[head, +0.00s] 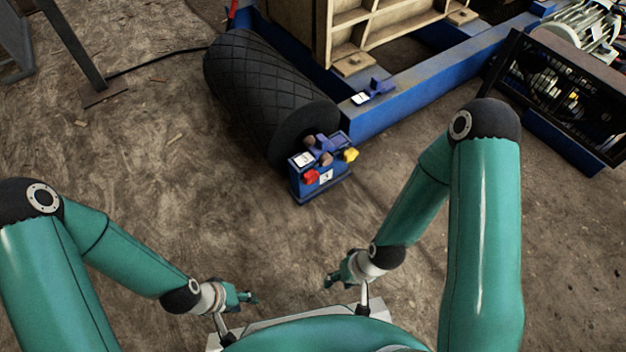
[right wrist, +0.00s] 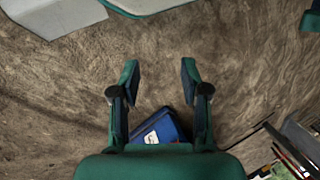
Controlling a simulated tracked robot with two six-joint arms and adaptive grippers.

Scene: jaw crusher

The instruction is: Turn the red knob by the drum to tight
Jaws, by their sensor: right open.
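The red knob (head: 311,177) sits on the front left of a blue box (head: 342,181), beside the near end of the black drum (head: 262,88). In the head view, my right gripper (head: 331,283) is below the box, well apart from it. The right wrist view shows its two fingers spread and empty (right wrist: 160,72). A blue body with a white label (right wrist: 161,128) shows there behind the gripper, partly hidden. The red knob cannot be made out in that view. My left gripper (head: 252,298) is low and left of centre, too small to tell its jaws.
A yellow knob (head: 350,155) and brown knobs (head: 309,140) sit on the same box. A blue frame rail (head: 415,90) runs behind it. A dark caged machine (head: 556,85) stands at right, and a dark post (head: 75,45) at left. Dirt floor between the grippers and box is clear.

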